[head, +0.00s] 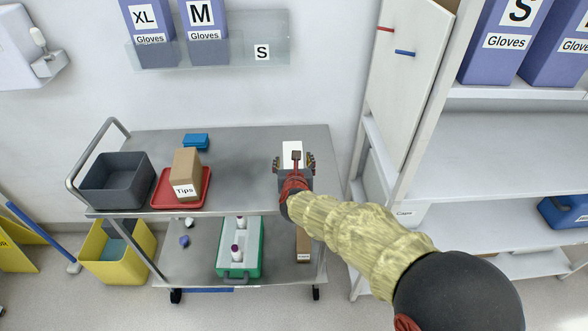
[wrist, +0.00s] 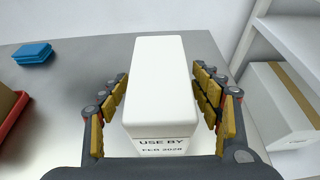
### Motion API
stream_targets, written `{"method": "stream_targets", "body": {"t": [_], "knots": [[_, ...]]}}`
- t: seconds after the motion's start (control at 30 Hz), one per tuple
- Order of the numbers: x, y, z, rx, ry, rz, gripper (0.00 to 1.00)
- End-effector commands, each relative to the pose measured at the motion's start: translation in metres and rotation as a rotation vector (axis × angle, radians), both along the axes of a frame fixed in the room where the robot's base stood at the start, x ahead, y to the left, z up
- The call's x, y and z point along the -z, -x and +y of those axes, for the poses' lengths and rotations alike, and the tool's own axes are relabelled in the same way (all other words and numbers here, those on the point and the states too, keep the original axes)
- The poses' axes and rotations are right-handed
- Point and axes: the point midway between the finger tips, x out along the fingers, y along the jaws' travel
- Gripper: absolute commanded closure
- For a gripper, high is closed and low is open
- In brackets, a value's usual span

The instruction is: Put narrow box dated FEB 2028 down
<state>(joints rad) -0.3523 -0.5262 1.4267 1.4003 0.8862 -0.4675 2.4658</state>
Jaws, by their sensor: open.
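The narrow white box (wrist: 159,75) stands on the grey cart top (head: 240,165). Its near face reads USE BY FEB 2028 in the wrist view. In the head view the box (head: 292,147) shows just beyond my gripper, its lower part hidden behind it. My gripper (head: 294,163) is open, with one finger on each side of the box. In the wrist view a gap shows between the right fingers and the box; the left fingers are close to its side, and I cannot tell whether they touch.
On the cart's left stand a grey bin (head: 115,187), a red tray (head: 160,202) with a Tips box (head: 186,166), and a blue item (head: 196,141). The cart top between them and my gripper is clear. A shelf unit (head: 470,160) stands close on the right.

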Motion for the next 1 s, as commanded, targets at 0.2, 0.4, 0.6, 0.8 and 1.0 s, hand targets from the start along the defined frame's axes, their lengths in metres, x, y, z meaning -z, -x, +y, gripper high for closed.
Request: {"method": "stream_targets", "body": {"t": [0.2, 0.4, 0.6, 0.8, 1.0], "knots": [[-0.019, 0.037, 0.003, -0.002, -0.002, -0.001, 0.35], [-0.034, 0.073, 0.004, -0.004, -0.002, -0.001, 0.35], [-0.043, 0.098, 0.004, -0.002, 0.0, -0.001, 0.35], [-0.044, 0.107, 0.004, -0.001, 0.0, 0.001, 0.35], [-0.056, 0.107, 0.006, -0.054, 0.057, 0.004, 0.35]]}}
